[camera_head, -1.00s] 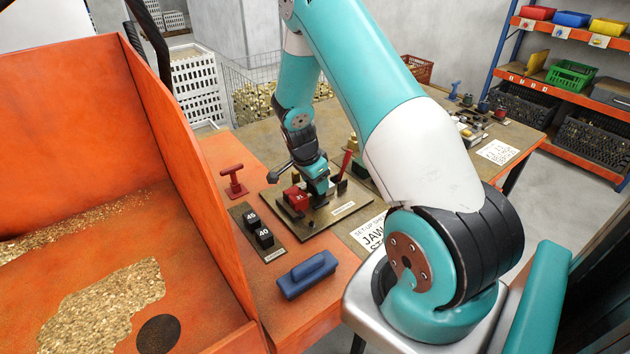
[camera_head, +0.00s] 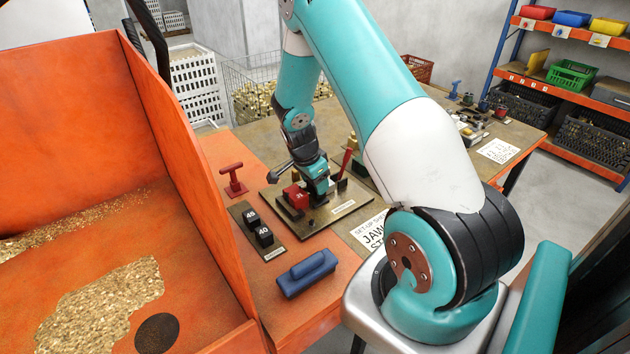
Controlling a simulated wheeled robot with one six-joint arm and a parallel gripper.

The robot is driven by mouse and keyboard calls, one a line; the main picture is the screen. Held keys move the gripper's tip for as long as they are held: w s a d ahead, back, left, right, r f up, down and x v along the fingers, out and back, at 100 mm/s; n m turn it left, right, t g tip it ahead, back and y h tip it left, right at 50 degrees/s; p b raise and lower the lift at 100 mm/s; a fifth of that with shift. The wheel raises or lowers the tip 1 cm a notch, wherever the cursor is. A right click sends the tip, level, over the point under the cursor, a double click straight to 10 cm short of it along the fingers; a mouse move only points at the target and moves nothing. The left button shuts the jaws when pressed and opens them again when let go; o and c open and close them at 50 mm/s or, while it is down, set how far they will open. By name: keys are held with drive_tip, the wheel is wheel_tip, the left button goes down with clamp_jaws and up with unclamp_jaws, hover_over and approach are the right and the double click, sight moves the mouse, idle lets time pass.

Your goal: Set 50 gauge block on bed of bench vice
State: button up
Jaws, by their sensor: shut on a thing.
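The bench vice (camera_head: 296,196) has a red body and stands on a dark base plate (camera_head: 300,225) with a pale label. My gripper (camera_head: 318,196) points down over the vice, just right of the red part. It is shut on a small block between its fingers. The block is almost wholly hidden by the gripper and the vice, so its number and its contact with the bed cannot be seen. Black gauge blocks marked 45 (camera_head: 252,219) and 40 (camera_head: 264,236) stand on a dark rack (camera_head: 240,215) to the left.
A red T-shaped tool (camera_head: 234,182) stands behind the rack. A red lever (camera_head: 346,163) rises right of my gripper. A printed sheet (camera_head: 371,231) lies right of the plate. The orange bin wall (camera_head: 205,190) borders the left.

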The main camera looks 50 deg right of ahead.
drive_tip(key=shift+f+b, duration=0.3)
drive_tip(key=shift+f, duration=0.05)
idle(0.4)
drive_tip(key=o, duration=1.6)
drive_tip(key=shift+r, duration=0.1)
drive_tip(key=shift+r+p, duration=2.3)
drive_tip(key=shift+r, duration=1.15)
drive_tip(key=shift+f, duration=0.1)
